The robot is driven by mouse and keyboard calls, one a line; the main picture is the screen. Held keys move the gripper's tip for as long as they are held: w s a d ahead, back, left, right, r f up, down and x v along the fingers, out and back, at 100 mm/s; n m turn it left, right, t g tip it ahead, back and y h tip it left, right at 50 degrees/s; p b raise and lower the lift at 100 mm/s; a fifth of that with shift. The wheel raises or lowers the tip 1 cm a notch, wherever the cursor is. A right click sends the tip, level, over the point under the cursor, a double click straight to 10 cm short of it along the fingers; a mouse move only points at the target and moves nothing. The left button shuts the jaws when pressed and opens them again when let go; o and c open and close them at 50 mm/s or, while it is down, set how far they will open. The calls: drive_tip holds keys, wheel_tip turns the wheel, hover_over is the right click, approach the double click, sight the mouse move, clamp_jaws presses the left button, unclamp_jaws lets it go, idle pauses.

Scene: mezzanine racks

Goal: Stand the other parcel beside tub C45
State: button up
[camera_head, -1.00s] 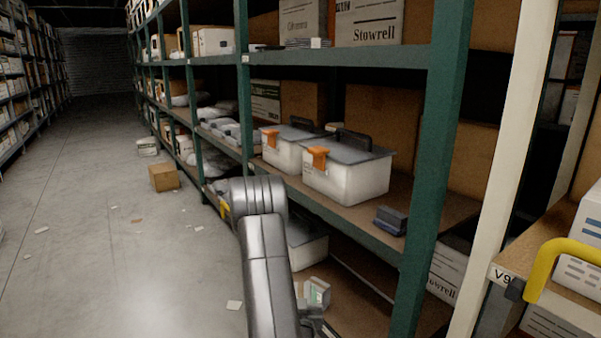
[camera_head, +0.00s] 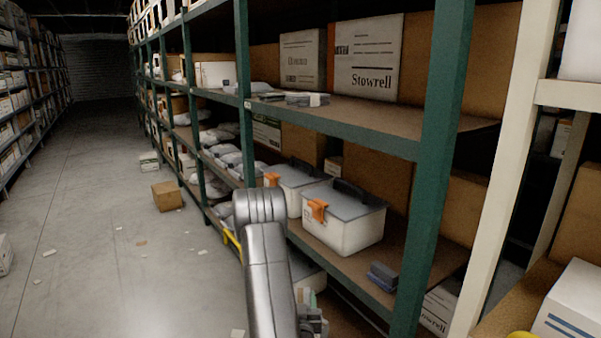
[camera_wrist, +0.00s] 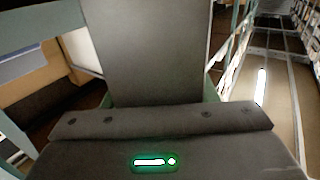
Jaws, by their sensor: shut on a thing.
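Two white tubs with grey lids, black handles and orange latches stand on the middle shelf: a nearer tub (camera_head: 345,228) and a farther tub (camera_head: 296,196) partly behind my arm. Their labels are too small to read, so I cannot tell which is C45. My gripper (camera_head: 314,322) is low in the head view, mostly hidden by my arm, in front of the rack. In the wrist view a plain grey slab (camera_wrist: 155,50) stands out from the gripper's palm, seemingly the held parcel.
A small dark stack (camera_head: 382,277) lies on the shelf right of the nearer tub. The upper shelf (camera_head: 350,112) holds large Stowrell cartons and flat packs. A brown carton (camera_head: 167,196) sits on the aisle floor.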

wheel_tip(320, 180, up, 12)
drive_tip(key=p, duration=1.3)
drive_tip(key=s+f, duration=0.1)
drive_tip(key=f, duration=0.1)
drive_tip(key=s+f, duration=0.2)
drive_tip(key=f, duration=0.1)
drive_tip(key=shift+s+f+b, duration=0.2)
drive_tip(key=shift+f+b, duration=0.1)
drive_tip(key=shift+f, duration=0.05)
drive_tip(key=shift+s+f, duration=0.25)
drive_tip(key=shift+s, duration=0.05)
